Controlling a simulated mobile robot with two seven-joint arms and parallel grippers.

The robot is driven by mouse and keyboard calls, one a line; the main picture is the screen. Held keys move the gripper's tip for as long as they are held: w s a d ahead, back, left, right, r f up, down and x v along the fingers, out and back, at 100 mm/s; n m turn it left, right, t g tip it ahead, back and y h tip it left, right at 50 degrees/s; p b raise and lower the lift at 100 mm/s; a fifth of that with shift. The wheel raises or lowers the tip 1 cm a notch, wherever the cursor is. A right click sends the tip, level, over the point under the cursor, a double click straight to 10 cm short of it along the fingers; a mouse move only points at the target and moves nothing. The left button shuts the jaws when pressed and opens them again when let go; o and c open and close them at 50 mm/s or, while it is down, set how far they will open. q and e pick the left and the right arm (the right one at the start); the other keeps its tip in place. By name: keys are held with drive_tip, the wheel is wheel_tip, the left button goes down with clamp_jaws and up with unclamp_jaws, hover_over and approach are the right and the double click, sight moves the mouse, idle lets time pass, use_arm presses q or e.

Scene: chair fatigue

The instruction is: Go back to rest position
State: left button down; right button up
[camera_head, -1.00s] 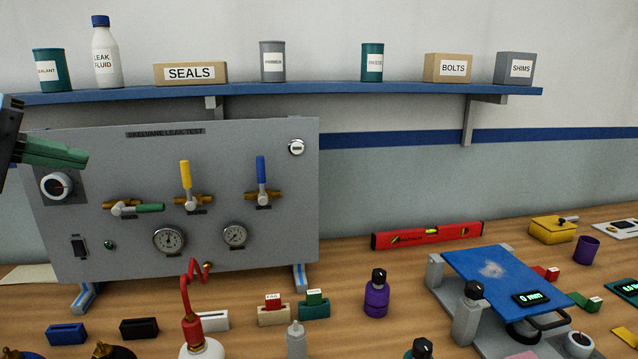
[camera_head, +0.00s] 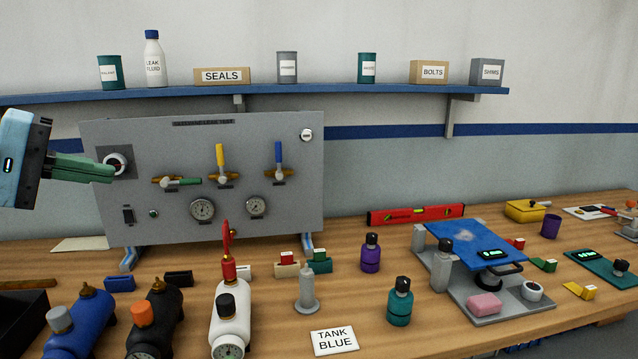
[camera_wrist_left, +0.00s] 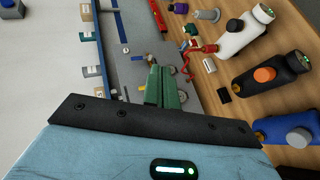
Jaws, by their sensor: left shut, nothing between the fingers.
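My left gripper (camera_head: 105,171) has green fingers and comes in from the left edge of the head view. Its fingers are closed together with nothing between them. In the head view the fingertips overlap the left side of the grey leak test panel (camera_head: 270,150), just below its round black-and-white dial (camera_head: 116,160). I cannot tell whether they touch it. In the left wrist view the green fingers (camera_wrist_left: 161,85) point toward the panel, with the bench to the right. My right gripper does not show.
A TANK BLUE card (camera_head: 335,341), a teal bottle (camera_head: 399,301) and a blue-topped stand (camera_head: 470,243) lie to the right. A blue shelf (camera_head: 340,92) with cans and boxes runs above the panel.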

use_arm(q)
drive_tip(key=w+d+f+n+g+h, duration=0.1)
drive_tip(key=d+f+n+g+h, duration=0.1)
drive_tip(key=d+f+n+h, duration=0.85)
wheel_tip(320, 180, down, 18)
drive_tip(key=s+d+n+t+y+p, duration=0.25)
drive_tip(key=n+t+y, duration=0.5)
drive_tip(key=n, duration=1.45)
drive_tip(key=s+a+f+n+y, duration=0.1)
drive_tip(key=s+f+n+y, duration=0.4)
drive_tip(key=f+n, duration=0.5)
drive_tip(key=s+f+n+y, duration=0.3)
drive_tip(key=s+f+n, duration=0.3)
drive_tip(key=f+n, duration=0.4)
drive_tip(key=s+f+n+g+y, duration=0.1)
drive_tip(key=s+f+n+g, duration=0.2)
drive_tip(key=s, duration=0.6)
drive_tip(key=s+d+f+n+g+y, duration=0.1)
drive_tip(key=s+f+n+g, duration=0.2)
drive_tip(key=s+f+n, duration=0.4)
drive_tip(key=s+f, duration=0.2)
drive_tip(key=s, duration=0.1)
drive_tip(key=shift+s+d, duration=0.15)
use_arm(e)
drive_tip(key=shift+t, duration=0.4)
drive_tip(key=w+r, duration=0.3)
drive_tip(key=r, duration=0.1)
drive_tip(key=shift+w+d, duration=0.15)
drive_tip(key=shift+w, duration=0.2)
